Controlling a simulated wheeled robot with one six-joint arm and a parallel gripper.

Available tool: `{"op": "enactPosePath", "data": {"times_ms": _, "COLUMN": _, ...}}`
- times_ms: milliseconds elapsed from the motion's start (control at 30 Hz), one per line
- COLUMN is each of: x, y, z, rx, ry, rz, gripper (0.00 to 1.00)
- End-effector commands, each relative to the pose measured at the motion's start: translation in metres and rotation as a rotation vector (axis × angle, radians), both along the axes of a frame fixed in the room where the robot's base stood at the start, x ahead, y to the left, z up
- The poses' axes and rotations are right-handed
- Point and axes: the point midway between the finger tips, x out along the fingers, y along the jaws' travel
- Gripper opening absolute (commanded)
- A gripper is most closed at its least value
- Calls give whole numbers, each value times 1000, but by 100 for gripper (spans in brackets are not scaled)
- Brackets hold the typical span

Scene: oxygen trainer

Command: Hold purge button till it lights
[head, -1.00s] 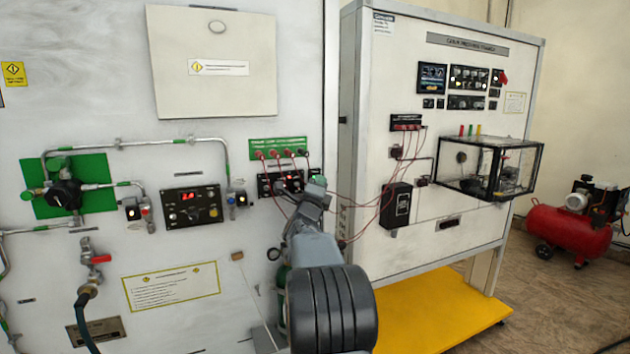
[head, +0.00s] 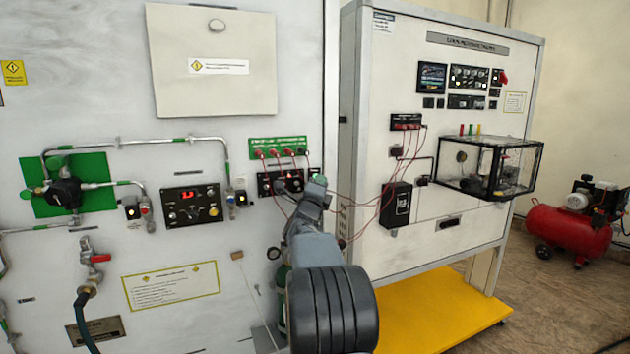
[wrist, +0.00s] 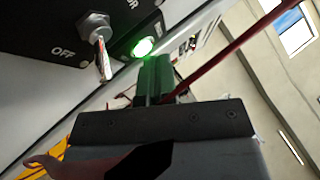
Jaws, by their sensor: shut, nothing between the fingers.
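A round button glowing green (wrist: 143,47) sits on a black panel (wrist: 45,25) in the wrist view. I take it to be the purge button; its label is not readable. My gripper (wrist: 152,68) has its green fingers together, with nothing between them. The fingertips are right by the lit button, and I cannot tell whether they press on it. In the head view my gripper (head: 317,181) is at the right end of the small black panel (head: 265,186), and the button is hidden there.
A metal toggle switch (wrist: 98,35) marked OFF stands beside the button. A red cable (wrist: 235,45) crosses close to my fingers. Red leads (head: 360,208) run from the green-labelled sockets (head: 278,148) to the right-hand trainer board (head: 455,125). A yellow base (head: 440,310) lies below it.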

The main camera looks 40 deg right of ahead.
Motion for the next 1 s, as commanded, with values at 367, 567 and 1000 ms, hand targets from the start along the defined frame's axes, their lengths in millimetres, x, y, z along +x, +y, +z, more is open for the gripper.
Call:
{"op": "enactPosePath", "data": {"times_ms": 367, "x": -12, "y": 5, "z": -2, "rx": 0, "ry": -1, "rz": 0, "gripper": 0}}
{"op": "enactPosePath", "data": {"times_ms": 567, "x": -13, "y": 5, "z": 0, "rx": 0, "ry": 0, "rz": 0, "gripper": 0}}
{"op": "enactPosePath", "data": {"times_ms": 1000, "x": -36, "y": 14, "z": -5, "rx": -2, "ry": -1, "rz": -1, "gripper": 0}}
